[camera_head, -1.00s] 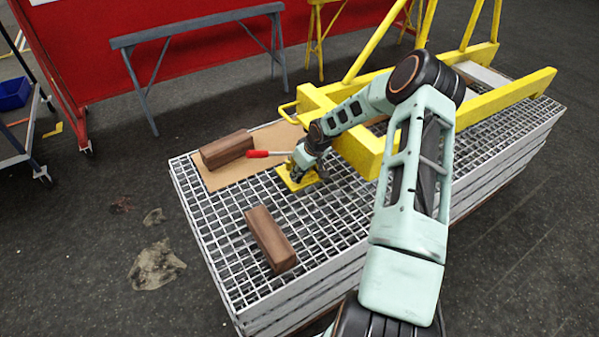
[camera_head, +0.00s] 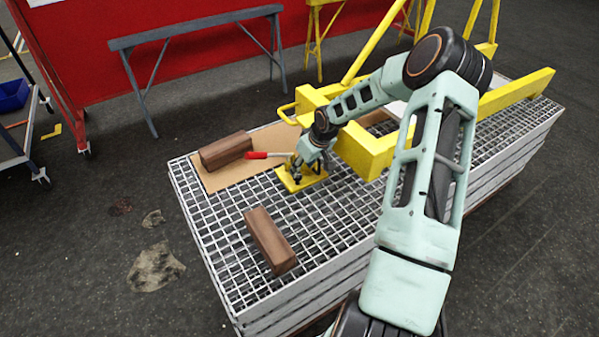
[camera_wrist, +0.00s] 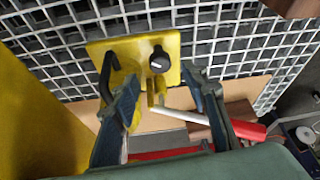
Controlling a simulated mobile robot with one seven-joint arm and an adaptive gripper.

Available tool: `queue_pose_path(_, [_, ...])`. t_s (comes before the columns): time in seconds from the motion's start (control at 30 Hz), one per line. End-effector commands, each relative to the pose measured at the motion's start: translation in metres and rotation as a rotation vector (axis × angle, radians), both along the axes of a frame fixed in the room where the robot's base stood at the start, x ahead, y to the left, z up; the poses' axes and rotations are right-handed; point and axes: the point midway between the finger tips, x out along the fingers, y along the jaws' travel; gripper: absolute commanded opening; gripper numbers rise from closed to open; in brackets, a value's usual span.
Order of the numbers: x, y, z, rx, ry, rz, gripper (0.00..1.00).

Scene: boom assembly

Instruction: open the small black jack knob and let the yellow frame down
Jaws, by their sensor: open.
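The yellow jack (camera_head: 289,184) stands on the grating next to the yellow frame (camera_head: 367,158). In the wrist view its yellow plate (camera_wrist: 136,50) carries a small black knob (camera_wrist: 159,61) with a white mark, and a bent black bar to the left. My gripper (camera_wrist: 161,82) is open and empty, with its two fingers spread on either side below the knob and apart from it. In the head view my gripper (camera_head: 297,171) is over the jack, and my wrist hides part of it. The red-handled lever (camera_head: 268,155) points left from the jack; its red grip (camera_wrist: 248,130) is at right in the wrist view.
Two brown wooden blocks (camera_head: 226,151) (camera_head: 270,241) lie on the grated platform (camera_head: 222,222), one on a brown board (camera_head: 272,139). The yellow frame stands close to the right of my wrist.

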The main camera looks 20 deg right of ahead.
Motion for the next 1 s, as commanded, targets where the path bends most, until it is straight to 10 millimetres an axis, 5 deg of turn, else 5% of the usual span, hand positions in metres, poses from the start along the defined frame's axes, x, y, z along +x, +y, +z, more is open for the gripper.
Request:
queue_pose_path(0.2, [-0.015,-0.006,0.039,-0.001,-0.001,-0.002,0.41])
queue_pose_path(0.43, [-0.022,-0.008,0.057,0.000,0.000,-0.001,0.41])
queue_pose_path(0.83, [-0.024,-0.007,0.056,0.001,0.006,-0.003,0.41])
queue_pose_path(1.0, [-0.032,-0.001,0.029,0.007,0.077,-0.062,0.41])
